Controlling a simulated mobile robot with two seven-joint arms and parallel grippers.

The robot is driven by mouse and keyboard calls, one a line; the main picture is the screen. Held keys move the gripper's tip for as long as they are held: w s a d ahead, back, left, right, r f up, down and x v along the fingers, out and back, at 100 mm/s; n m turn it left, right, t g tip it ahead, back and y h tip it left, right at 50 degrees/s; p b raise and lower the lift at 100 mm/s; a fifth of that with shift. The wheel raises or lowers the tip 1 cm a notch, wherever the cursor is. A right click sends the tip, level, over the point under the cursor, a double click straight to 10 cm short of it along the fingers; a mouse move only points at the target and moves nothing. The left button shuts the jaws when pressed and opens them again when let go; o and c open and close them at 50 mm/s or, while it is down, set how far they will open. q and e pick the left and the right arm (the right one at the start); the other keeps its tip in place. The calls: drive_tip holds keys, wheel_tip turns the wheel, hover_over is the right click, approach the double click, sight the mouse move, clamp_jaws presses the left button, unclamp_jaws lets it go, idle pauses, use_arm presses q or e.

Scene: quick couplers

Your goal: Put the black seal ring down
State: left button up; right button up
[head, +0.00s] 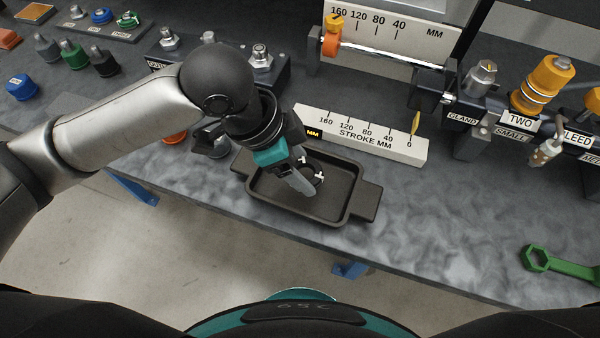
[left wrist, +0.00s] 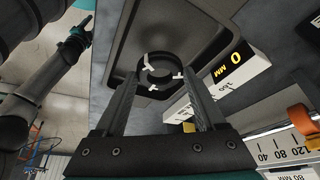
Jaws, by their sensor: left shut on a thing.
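The black seal ring (left wrist: 158,72) has small white marks around it and sits between my left fingertips. In the head view the ring (head: 317,172) is partly covered by my left gripper (head: 309,181). The left gripper points down over the black tray (head: 366,203) and is shut on the ring. The tray also shows in the left wrist view (left wrist: 190,32), behind the ring. I cannot tell whether the ring touches the tray floor. My right arm shows at the left of the left wrist view, with its teal end (left wrist: 77,38) small and its jaws unclear.
A white stroke scale (head: 362,134) stands just behind the tray. Racks with fittings and labelled couplers (head: 520,122) line the back. Coloured plugs (head: 75,54) stand at the left. A green wrench (head: 560,264) lies at the right.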

use_arm(q)
wheel_tip(320, 180, down, 2)
drive_tip(key=shift+f, duration=0.1)
drive_tip(key=shift+f+b, duration=0.3)
drive_tip(key=shift+b, duration=0.1)
drive_tip(key=shift+f, duration=0.1)
use_arm(e)
drive_tip(key=shift+w+d+f, duration=0.2)
drive_tip(key=shift+w+d, duration=0.15)
drive_tip(key=shift+w, duration=0.25)
drive_tip(key=shift+w+d+f, duration=0.15)
drive_tip(key=shift+w+d, duration=0.15)
drive_tip(key=shift+w, duration=0.25)
use_arm(q)
drive_tip(key=o, duration=1.2)
drive_tip(key=shift+c, duration=0.2)
drive_tip(key=o, duration=0.4)
drive_tip(key=shift+c, duration=0.2)
use_arm(e)
drive_tip(key=shift+s+a, duration=0.2)
drive_tip(key=shift+s, duration=0.3)
